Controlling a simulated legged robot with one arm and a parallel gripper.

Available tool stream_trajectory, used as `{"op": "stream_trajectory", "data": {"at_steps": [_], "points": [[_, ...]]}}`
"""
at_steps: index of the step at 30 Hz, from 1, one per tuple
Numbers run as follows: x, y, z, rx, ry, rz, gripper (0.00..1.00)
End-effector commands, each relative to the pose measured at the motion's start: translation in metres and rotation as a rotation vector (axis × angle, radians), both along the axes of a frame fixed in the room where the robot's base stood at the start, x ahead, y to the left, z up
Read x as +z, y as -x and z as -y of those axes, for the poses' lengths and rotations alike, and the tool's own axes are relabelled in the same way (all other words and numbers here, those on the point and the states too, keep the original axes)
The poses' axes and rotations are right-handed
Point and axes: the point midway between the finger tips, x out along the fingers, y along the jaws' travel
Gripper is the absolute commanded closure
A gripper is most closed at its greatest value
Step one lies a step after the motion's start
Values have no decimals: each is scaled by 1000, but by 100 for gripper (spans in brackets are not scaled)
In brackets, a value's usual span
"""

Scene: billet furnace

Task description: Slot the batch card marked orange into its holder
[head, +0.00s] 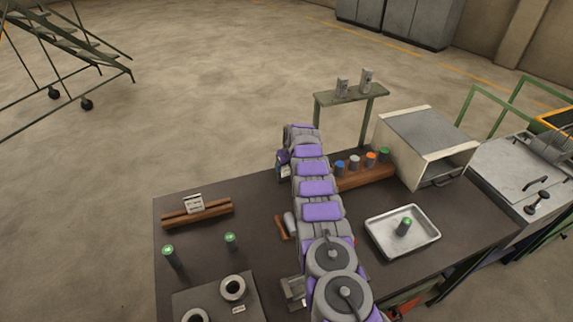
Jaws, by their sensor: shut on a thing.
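My gripper (283,161) hangs at the far end of my arm, over the back of the dark table, and is partly hidden by the arm. It is shut on a small pale thing (284,172); whether this is the batch card I cannot tell, and no orange mark shows on it. A long wooden holder (213,213) lies on the table to the left, apart from my gripper. A white card with dark markings (194,203) stands upright at it; its writing is too small to read.
A wooden block (366,179) holds blue-, white-, orange- and green-topped cylinders, right of my arm. A metal tray (376,243) holds a green-topped cylinder. Two green-topped cylinders (169,257) (230,240) stand front left. A furnace box (425,145) and raised shelf (350,96) stand behind.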

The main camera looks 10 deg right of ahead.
Motion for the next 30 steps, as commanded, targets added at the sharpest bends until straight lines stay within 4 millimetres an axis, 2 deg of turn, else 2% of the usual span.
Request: {"op": "stream_trajectory", "data": {"at_steps": [5, 6, 15, 24, 30], "points": [[-3, 0, 0, 0, 0, 0, 47], [-3, 0, 0, 0, 0, 0, 28], [-4, 0, 0, 0, 0, 0, 1], [-2, 0, 0, 0, 0, -1, 1], [10, 4, 0, 2, 1, -1, 1]]}}
